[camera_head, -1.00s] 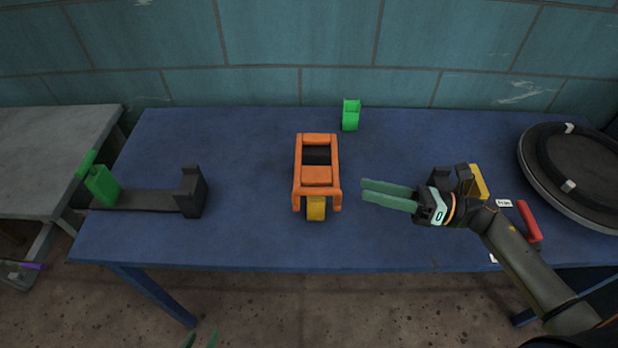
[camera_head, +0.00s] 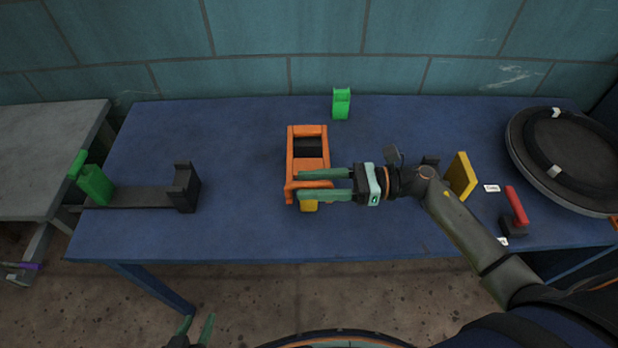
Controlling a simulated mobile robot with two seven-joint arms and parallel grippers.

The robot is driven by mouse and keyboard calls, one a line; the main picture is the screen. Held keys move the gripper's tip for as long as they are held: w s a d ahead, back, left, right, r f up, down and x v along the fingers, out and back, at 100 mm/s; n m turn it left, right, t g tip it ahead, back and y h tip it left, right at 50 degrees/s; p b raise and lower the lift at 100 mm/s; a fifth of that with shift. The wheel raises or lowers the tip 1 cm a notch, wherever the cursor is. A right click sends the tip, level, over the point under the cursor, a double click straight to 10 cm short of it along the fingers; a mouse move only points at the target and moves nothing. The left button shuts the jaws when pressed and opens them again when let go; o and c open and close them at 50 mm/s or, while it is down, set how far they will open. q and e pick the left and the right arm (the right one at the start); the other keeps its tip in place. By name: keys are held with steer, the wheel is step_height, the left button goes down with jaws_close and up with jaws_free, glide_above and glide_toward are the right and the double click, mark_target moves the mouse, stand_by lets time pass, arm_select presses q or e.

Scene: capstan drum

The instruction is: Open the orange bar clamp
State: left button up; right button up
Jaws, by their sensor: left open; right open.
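The orange bar clamp (camera_head: 292,162) stands on the blue table, a rectangular frame around a dark gap, with a yellow piece (camera_head: 308,206) at its near end. My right gripper (camera_head: 300,185) reaches in from the right with its green fingers open over the clamp's near part, one finger behind the other. Its fingers hide part of the clamp's near bar; I cannot tell whether they touch it. My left gripper (camera_head: 199,328) shows at the bottom edge, open and empty, low in front of the table and far from the clamp.
On the blue table (camera_head: 240,225), a dark fixture (camera_head: 184,188) with a green block (camera_head: 95,185) is at left. A green bracket (camera_head: 341,103) stands behind the clamp. A yellow block (camera_head: 460,176), a red-handled piece (camera_head: 517,206) and a round drum (camera_head: 570,160) are at right.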

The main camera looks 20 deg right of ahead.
steer(key=shift+w+a, duration=0.15)
steer(key=shift+a, duration=0.2)
steer(key=shift+c, duration=0.3)
jaws_close()
steer(key=shift+f, duration=0.1)
stand_by(0.9)
